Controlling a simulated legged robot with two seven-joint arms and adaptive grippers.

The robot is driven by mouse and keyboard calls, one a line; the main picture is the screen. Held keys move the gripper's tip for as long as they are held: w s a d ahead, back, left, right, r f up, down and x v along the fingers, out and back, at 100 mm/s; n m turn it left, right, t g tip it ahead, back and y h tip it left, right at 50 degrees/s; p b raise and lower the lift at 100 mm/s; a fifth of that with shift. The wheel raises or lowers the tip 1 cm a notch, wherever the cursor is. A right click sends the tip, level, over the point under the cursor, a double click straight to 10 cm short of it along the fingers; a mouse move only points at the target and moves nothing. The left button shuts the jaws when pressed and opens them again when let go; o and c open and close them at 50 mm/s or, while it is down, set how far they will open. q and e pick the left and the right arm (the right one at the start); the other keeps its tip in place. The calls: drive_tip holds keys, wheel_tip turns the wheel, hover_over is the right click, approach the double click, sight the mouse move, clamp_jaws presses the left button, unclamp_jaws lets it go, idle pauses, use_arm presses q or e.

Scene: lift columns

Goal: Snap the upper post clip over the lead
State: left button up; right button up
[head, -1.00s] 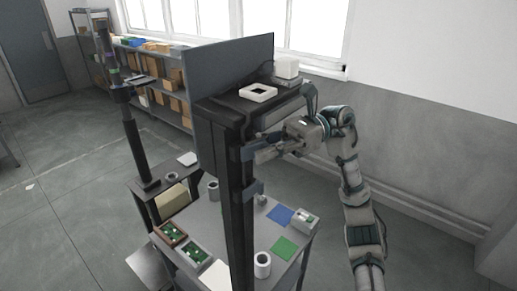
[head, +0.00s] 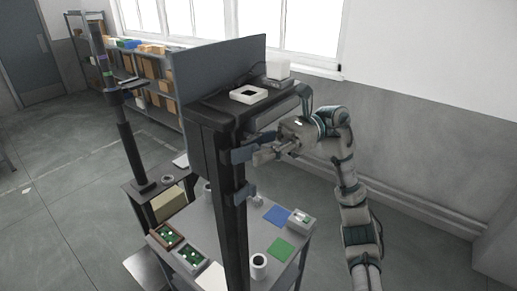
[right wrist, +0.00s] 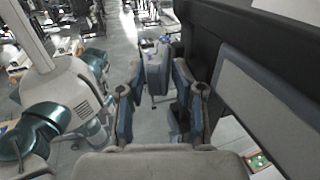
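The upper post clip (head: 238,156) is a blue-grey bracket on the dark upright post (head: 232,215). A second similar clip (head: 243,192) sits lower on the same post. My right gripper (head: 262,156) is just right of the upper clip and points left toward the post; I cannot tell whether it touches the clip. In the right wrist view, the two fingers of my right gripper (right wrist: 158,76) stand apart, with a pale grey shape between their tips that I cannot identify. I cannot make out the lead near the clip. My left gripper is out of view.
A grey work table (head: 225,240) below holds green boards in trays, a blue mat (head: 277,214), a green mat (head: 281,249) and a white cup (head: 259,266). A dark panel (head: 215,75) rises behind the post. A smaller stand (head: 142,187) with a pole is at left.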

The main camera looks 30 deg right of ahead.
drive_tip(key=d, duration=0.8)
drive_tip(key=shift+w+d+f, duration=0.15)
drive_tip(key=shift+w+d, duration=0.05)
drive_tip(key=shift+w, duration=0.25)
drive_tip(key=shift+a, duration=0.1)
